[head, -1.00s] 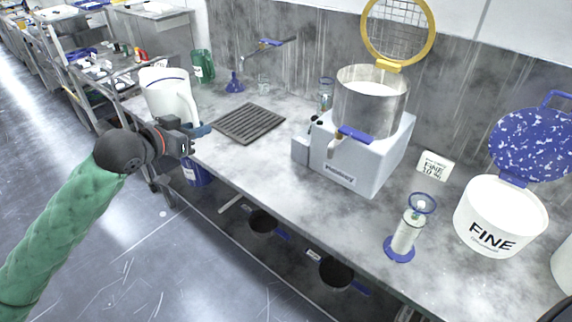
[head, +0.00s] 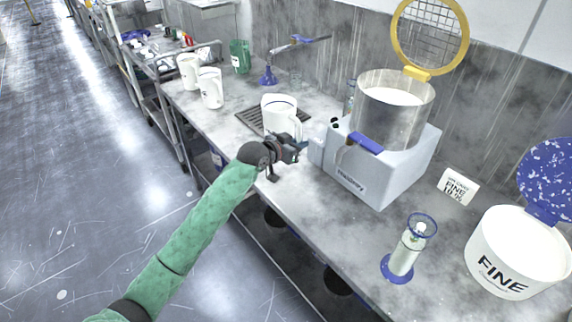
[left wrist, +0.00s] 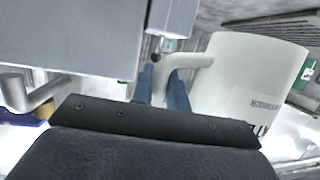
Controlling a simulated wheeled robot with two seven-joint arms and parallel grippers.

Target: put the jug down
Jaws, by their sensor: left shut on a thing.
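A white jug (head: 279,118) is in front of the dark slotted grate (head: 247,117) in the head view, covering part of it. My left gripper (head: 298,146) is shut on the jug's handle, at the jug's right side. The left wrist view shows the blue fingers (left wrist: 163,90) on either side of the handle, with the jug body (left wrist: 245,88) to the right. The jug looks upright. I cannot tell whether its base touches the grate or hangs just above it. My right gripper is out of view.
Two other white jugs (head: 189,70) (head: 210,88) stand left of the grate. A grey machine (head: 375,168) with a steel bowl (head: 392,108) stands close on the right. A blue funnel (head: 269,76) and a green jug (head: 239,57) are behind. The bench's front edge is near my arm.

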